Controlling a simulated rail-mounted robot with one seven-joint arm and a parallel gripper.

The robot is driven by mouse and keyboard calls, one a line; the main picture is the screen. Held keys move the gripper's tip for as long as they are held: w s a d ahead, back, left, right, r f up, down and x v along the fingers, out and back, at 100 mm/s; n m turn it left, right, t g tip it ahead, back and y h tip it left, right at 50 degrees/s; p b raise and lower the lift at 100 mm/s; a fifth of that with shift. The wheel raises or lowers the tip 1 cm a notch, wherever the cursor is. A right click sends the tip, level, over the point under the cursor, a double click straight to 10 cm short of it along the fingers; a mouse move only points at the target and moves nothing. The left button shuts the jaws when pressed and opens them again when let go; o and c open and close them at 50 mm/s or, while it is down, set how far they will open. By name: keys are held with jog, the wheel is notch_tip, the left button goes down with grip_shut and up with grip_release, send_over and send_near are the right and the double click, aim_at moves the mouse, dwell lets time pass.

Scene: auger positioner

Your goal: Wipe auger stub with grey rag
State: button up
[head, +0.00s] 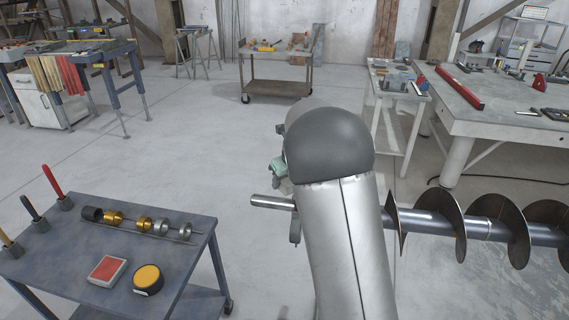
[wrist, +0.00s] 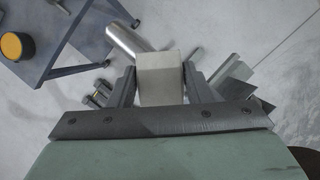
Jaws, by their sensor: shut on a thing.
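The auger (head: 480,228) lies level at the right, with dark spiral flights on a steel shaft. Its bare stub (head: 270,201) sticks out left past my arm. In the wrist view the stub (wrist: 128,40) shows as a shiny cylinder just beyond the fingertips. My gripper (wrist: 160,85) is shut on a pale grey, block-shaped folded rag (wrist: 160,72). The rag is close beside the stub; I cannot tell whether they touch. In the head view my arm hides the fingers, the rag and part of the shaft.
A blue-grey cart (head: 60,285) at lower left holds metal rings (head: 145,224), a yellow-topped tin (head: 147,279), a red-topped box (head: 107,270) and upright handled tools. It stands close to the stub's free end. A workbench (head: 490,105) is behind the auger. Open floor lies beyond.

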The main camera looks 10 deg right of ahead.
jog(key=shift+r+p, duration=1.3)
jog(key=shift+r, duration=0.4)
jog(key=shift+f, duration=0.15)
